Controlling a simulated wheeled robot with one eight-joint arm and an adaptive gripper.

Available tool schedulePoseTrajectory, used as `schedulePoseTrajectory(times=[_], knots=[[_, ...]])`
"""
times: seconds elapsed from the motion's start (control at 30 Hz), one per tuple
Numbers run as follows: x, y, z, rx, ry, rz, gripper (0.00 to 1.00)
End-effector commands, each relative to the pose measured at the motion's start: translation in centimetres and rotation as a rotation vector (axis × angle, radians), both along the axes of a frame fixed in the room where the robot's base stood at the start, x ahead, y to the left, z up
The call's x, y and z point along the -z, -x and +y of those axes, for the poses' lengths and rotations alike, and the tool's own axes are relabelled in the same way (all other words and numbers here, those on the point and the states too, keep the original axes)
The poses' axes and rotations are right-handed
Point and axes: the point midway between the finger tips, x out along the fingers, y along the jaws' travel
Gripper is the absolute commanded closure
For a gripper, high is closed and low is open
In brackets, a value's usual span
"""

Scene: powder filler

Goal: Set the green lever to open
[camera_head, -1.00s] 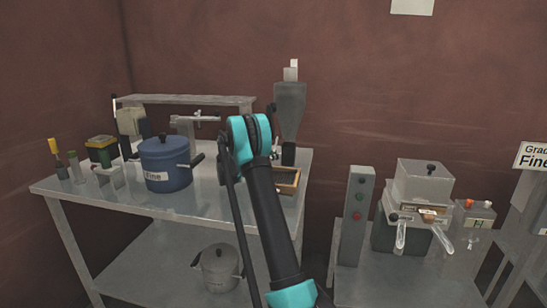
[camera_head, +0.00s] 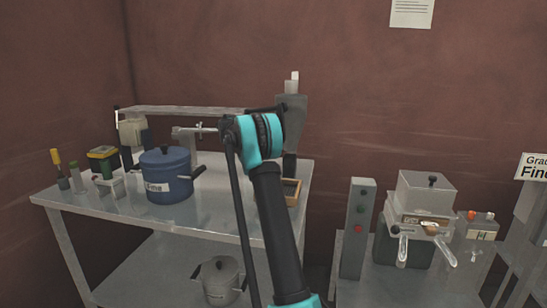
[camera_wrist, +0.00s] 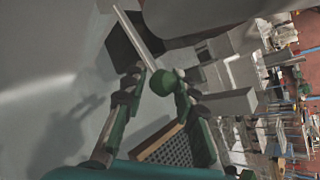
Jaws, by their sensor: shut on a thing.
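The green lever shows in the wrist view as a round green knob (camera_wrist: 163,82) near a pale bar. My gripper (camera_wrist: 161,80) has its fingers on either side of the knob and is shut on it. In the head view my teal wrist joint (camera_head: 258,137) covers the gripper and the lever. The powder filler's grey hopper (camera_head: 291,120) rises just behind and right of my wrist at the table's right end. I cannot tell the lever's exact setting.
A blue pot (camera_head: 167,180) stands on the metal table (camera_head: 120,214) to the left. A wooden-framed tray (camera_head: 293,193) lies right of my arm; a perforated wooden-edged tray (camera_wrist: 170,152) shows below the knob. A grey machine (camera_head: 425,196) stands on the right bench.

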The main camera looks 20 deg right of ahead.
Motion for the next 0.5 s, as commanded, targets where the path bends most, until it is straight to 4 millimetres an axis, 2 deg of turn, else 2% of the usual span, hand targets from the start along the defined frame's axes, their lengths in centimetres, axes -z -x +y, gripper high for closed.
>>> schedulePoseTrajectory(times=[0.2,0.5], knots=[[-1.2,-0.4,-0.3,-0.002,-0.010,0.018,1.00],[-1.8,-0.7,-0.4,-0.004,-0.007,0.015,1.00]])
